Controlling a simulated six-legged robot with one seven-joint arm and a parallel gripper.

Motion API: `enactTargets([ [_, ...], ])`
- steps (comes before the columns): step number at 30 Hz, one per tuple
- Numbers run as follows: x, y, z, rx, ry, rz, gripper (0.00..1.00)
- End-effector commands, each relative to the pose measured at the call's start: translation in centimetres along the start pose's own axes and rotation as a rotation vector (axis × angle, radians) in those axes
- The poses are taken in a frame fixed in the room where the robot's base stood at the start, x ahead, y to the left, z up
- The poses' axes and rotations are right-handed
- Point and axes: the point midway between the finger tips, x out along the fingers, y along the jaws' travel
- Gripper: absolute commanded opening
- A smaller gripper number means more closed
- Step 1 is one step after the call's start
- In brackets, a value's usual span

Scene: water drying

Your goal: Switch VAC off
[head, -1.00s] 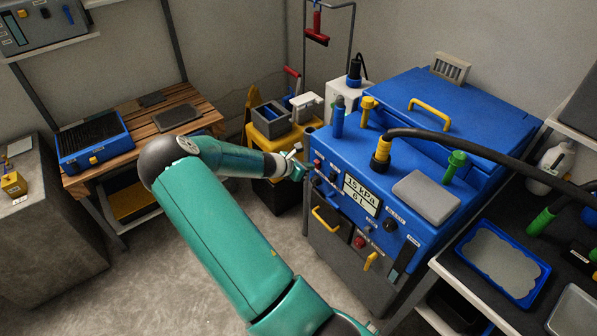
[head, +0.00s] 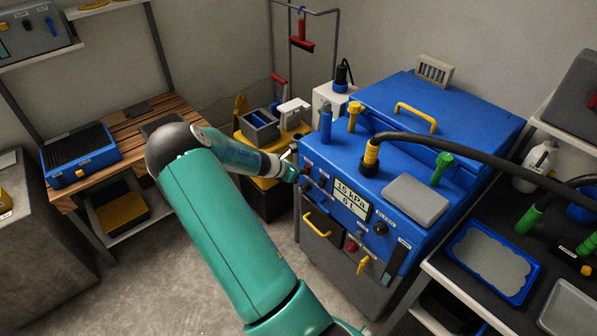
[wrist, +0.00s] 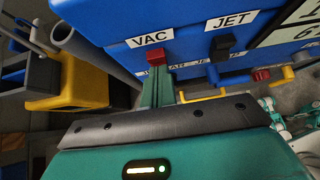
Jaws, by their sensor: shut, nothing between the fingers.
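The blue machine (head: 425,115) stands at the right with a front panel and a display (head: 350,199) that reads about 15 kPa. In the wrist view the VAC label (wrist: 149,41) sits above a red rocker switch (wrist: 155,59). My gripper (head: 296,174) is at the panel's left end, among its switches. In the wrist view my gripper's green fingers (wrist: 158,80) are shut and empty. Their tips are just below the red VAC switch and overlap its lower edge in the picture; I cannot tell whether they touch it.
A black JET switch (wrist: 220,47) is close to the right of VAC. A yellow handle (head: 317,223) and yellow tap (head: 363,264) stick out below. A black hose (head: 450,143) arches over the machine. A yellow stand (head: 262,158) is left of my gripper; the floor before the bench is clear.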

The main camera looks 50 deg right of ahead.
Motion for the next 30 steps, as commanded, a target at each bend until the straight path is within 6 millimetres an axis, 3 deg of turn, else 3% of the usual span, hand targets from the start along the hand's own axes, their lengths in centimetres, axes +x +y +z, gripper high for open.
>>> enactTargets([
  [11,-0.8,-0.2,1.3,0.004,-0.003,-0.005,0.00],
  [23,-1.0,-0.1,1.3,0.002,-0.002,-0.003,0.00],
  [30,-3.2,0.5,0.3,0.003,-0.001,-0.003,0.00],
])
